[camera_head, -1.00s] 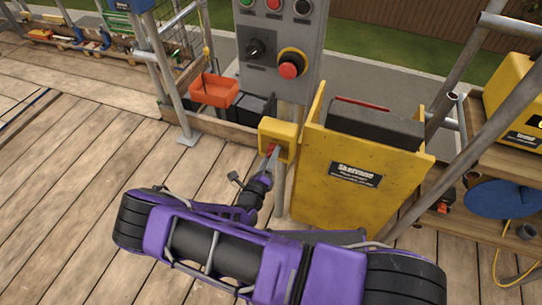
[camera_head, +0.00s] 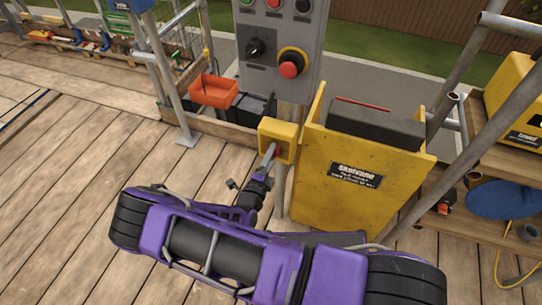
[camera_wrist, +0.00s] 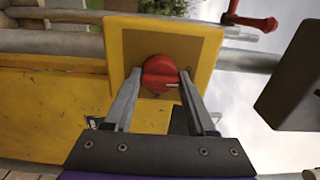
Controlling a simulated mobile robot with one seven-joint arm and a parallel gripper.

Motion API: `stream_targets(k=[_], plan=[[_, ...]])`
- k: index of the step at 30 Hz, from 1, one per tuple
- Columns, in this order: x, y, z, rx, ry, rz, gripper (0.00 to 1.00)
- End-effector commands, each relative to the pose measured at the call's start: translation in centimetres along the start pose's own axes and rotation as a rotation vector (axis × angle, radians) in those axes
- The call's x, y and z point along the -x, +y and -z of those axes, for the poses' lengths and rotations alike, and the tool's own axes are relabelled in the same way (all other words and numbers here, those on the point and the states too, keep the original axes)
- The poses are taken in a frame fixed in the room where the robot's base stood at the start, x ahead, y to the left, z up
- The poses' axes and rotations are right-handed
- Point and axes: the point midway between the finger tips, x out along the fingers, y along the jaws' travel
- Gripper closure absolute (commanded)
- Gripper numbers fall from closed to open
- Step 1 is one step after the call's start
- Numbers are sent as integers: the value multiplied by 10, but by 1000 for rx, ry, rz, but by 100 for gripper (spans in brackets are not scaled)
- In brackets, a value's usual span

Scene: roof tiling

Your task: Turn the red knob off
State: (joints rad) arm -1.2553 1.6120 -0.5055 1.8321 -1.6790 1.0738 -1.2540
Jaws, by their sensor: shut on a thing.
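The red knob (camera_wrist: 161,75) sits on the face of a small yellow box and has a short white mark at its right side. The yellow box (camera_head: 279,131) is fixed to a post beside the yellow panel; its face also shows in the wrist view (camera_wrist: 140,27). My gripper (camera_wrist: 158,82) is shut on the red knob, with one finger on each side of it. In the head view my gripper (camera_head: 271,153) reaches to the box and hides most of the knob.
A grey control panel (camera_head: 270,75) with a black rotary switch (camera_head: 255,47) and a red mushroom button (camera_head: 290,66) stands above the box. A yellow panel (camera_head: 335,195) with a label is just right. An orange tray (camera_head: 215,90) is at left. Scaffold poles stand on both sides.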

Motion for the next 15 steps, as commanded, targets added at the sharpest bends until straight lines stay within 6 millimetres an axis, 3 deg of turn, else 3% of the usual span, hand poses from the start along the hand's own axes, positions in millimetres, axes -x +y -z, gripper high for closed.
stream_targets(k=[13, 14, 15], plan=[[1, 3, 5, 15, 9, -7, 100], [1, 3, 5, 16, 9, -7, 40], [1, 3, 5, 15, 9, -7, 33]])
